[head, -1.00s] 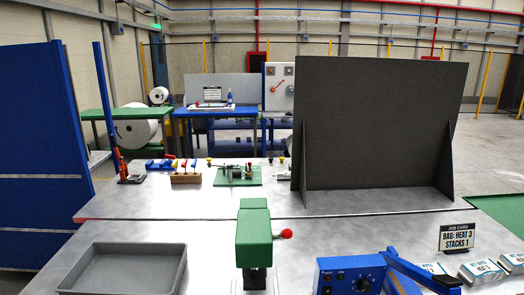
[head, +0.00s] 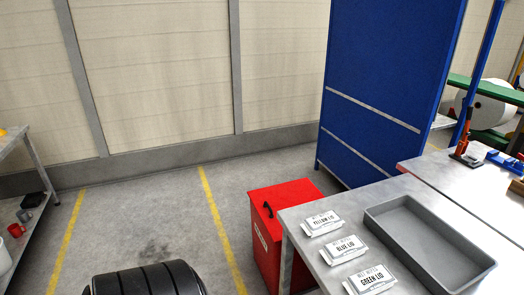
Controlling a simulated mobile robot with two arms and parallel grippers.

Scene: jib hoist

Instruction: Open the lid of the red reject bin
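The red reject bin (head: 268,258) stands on the floor against the left end of the grey workbench, in the lower middle of the head view. Its red lid (head: 290,192) looks shut and lies flat on top. A small black handle (head: 268,210) sits near the lid's left edge. A pale label shows on the bin's left face, too small to read. The bench hides part of the bin's right side. Neither of my grippers is in view.
A blue partition (head: 385,80) stands behind. Shelving (head: 35,165) is at far left. Open floor with yellow lines lies left of the bin.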

